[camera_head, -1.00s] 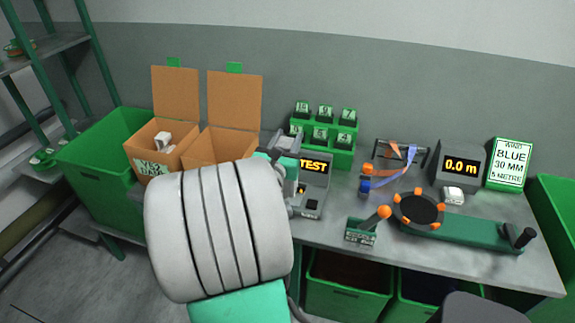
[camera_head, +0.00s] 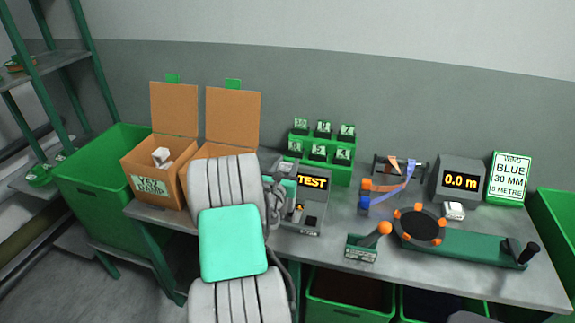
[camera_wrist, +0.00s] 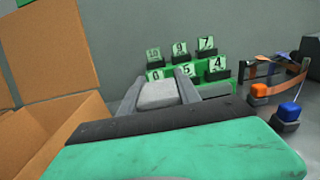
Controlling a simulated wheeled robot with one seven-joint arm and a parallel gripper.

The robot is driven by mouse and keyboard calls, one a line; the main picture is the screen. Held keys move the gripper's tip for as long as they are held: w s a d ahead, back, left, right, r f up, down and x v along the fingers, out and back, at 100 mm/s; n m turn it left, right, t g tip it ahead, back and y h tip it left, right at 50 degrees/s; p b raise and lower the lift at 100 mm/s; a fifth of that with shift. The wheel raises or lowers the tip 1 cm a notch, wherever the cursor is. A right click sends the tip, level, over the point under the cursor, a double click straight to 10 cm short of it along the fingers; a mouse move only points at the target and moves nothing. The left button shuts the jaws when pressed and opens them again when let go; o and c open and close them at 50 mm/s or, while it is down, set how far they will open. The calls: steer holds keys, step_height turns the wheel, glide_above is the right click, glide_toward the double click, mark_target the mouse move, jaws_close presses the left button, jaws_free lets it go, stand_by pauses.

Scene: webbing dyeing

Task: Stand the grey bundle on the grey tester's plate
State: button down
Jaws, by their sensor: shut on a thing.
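The grey bundle (camera_wrist: 158,95) is a pale grey block in the wrist view. My gripper (camera_wrist: 158,92) is shut on it, one dark finger on each side. The grey tester (camera_head: 312,182) stands on the bench with a lit TEST display, just right of my gripper.
Two open cardboard boxes (camera_head: 184,187) stand left of the tester; the left one holds a white item (camera_head: 161,157). A green rack of numbered blocks (camera_head: 343,172) stands behind. A webbing stand (camera_head: 380,167) and a winder (camera_head: 455,246) are to the right.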

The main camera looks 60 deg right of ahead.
steer(key=shift+f, duration=0.1)
steer(key=c, duration=0.9)
jaws_free()
steer(key=shift+o, duration=0.2)
steer(key=s+a+b, duration=0.2)
steer(key=a+b, duration=0.1)
steer(key=a, duration=0.9)
steer(key=w+a+f+m+t+y, duration=0.1)
steer(key=w+a+f+m+y, duration=0.2)
steer(key=w+a+m+y, duration=0.85)
steer(key=w+a+m+t+y, duration=0.1)
steer(key=w+a+m, duration=0.15)
steer(key=a, duration=0.85)
steer(key=w+a+m+y, duration=0.15)
steer(key=a+m, duration=0.25)
steer(key=a, duration=0.7)
steer(key=s+a+r+y, duration=0.1)
steer(key=s+a+y, duration=0.1)
steer(key=a, duration=0.4)
steer(key=s+a+r+m+g+y, duration=0.1)
steer(key=s+a, duration=0.3)
steer(key=a, duration=0.2)
steer(key=shift+s+a+r+m+g+y, duration=0.25)
steer(key=shift+s+a+m+g+y, duration=0.05)
steer(key=shift+a+y, duration=0.1)
